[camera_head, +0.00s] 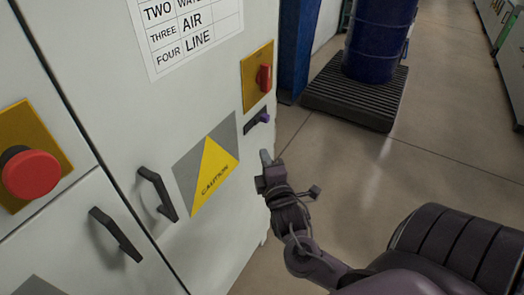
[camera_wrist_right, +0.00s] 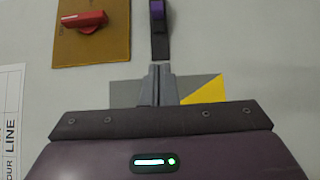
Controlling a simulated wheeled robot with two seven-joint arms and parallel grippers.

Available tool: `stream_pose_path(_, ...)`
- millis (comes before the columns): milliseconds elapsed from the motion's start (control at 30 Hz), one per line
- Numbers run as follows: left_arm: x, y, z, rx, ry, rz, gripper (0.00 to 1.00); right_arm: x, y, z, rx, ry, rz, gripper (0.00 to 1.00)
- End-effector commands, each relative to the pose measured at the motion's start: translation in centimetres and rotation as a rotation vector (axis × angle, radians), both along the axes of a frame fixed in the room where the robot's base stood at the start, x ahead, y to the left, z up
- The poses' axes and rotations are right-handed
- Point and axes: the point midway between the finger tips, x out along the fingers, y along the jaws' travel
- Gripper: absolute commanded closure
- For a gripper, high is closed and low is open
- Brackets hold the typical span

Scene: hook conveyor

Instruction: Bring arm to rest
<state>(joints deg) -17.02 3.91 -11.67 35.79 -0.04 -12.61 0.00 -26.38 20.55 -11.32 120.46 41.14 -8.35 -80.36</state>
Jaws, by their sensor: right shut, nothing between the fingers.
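My right gripper (camera_head: 266,158) is in front of the grey-white cabinet (camera_head: 110,70), beside the yellow caution sign (camera_head: 214,168) and just below the purple-and-black switch (camera_head: 258,119). In the right wrist view its two grey fingers (camera_wrist_right: 157,84) are together with nothing between them. They point at the switch (camera_wrist_right: 158,28) and cover part of the caution sign (camera_wrist_right: 205,91). I cannot tell whether the fingertips touch the cabinet. My left gripper is not in view.
A red switch on a yellow plate (camera_head: 258,78) sits above the purple switch. A red emergency button (camera_head: 31,173) and two black handles (camera_head: 157,194) stick out at the left. A blue barrel (camera_head: 379,40) stands on a black pallet (camera_head: 353,95). The floor at right is clear.

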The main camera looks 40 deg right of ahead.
Motion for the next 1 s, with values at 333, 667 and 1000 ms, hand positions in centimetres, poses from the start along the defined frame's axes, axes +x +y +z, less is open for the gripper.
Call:
stream_pose_path(333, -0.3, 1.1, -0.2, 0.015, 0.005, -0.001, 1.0, -0.7, 0.3, 0.0, 0.0, 0.0, -0.001, 1.0)
stream_pose_path(667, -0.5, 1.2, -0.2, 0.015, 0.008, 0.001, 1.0, -0.6, 0.2, 0.0, 0.0, 0.001, -0.001, 1.0)
stream_pose_path(1000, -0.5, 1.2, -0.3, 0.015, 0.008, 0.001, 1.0, -0.8, 0.5, -14.8, 0.222, 0.197, 0.015, 1.0)
